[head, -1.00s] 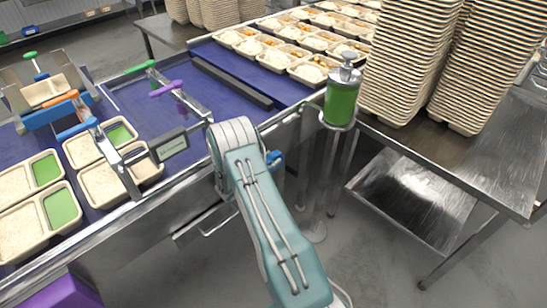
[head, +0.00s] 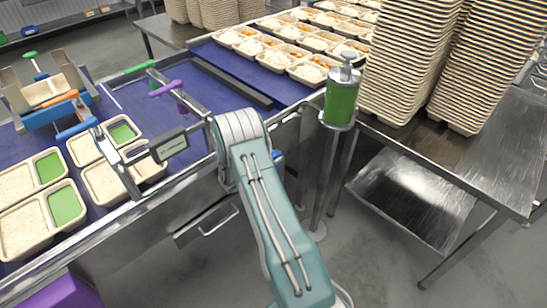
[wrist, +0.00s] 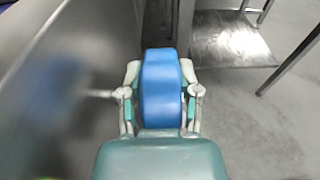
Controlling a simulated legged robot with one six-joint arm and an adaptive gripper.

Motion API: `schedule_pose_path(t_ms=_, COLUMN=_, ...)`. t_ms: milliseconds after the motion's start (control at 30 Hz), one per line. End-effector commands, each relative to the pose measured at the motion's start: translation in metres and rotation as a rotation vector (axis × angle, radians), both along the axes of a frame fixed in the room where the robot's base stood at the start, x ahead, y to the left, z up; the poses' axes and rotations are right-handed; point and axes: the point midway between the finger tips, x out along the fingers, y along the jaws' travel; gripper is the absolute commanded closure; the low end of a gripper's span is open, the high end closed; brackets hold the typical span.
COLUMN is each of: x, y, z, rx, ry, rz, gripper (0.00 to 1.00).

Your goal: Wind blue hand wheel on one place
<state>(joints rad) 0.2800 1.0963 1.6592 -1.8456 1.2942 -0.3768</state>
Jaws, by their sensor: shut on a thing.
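The blue hand wheel (wrist: 162,88) is in the middle of the wrist view, seen edge-on beside the conveyor's steel side. My gripper (wrist: 162,95) has one finger on each side of the wheel and is shut on it. In the head view only a small bit of the blue wheel (head: 279,160) shows at the right of my arm. My arm hides the rest of the wheel and my gripper there.
The blue conveyor belt (head: 215,110) carries trays of rice, with a green dispenser (head: 341,103) at its side. A steel table (head: 470,165) with tall tray stacks (head: 410,60) stands to the right. Open floor lies below.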

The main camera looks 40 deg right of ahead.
Motion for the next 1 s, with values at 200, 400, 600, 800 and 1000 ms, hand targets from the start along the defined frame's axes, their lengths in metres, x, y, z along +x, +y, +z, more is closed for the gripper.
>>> schedule_pose_path(t_ms=200, x=0.0015, y=-0.004, z=0.0013, rx=0.174, ry=0.01, rz=0.001, gripper=1.0)
schedule_pose_path(t_ms=400, x=0.002, y=-0.0049, z=0.0, rx=0.247, ry=0.016, rz=0.003, gripper=1.0)
schedule_pose_path(t_ms=600, x=0.0026, y=-0.0048, z=-0.0002, rx=0.254, ry=0.016, rz=0.005, gripper=1.0)
schedule_pose_path(t_ms=800, x=0.0026, y=-0.0047, z=-0.0001, rx=0.253, ry=0.016, rz=0.005, gripper=0.43)
schedule_pose_path(t_ms=1000, x=0.0016, y=-0.0046, z=-0.0004, rx=0.252, ry=0.017, rz=0.003, gripper=0.43)
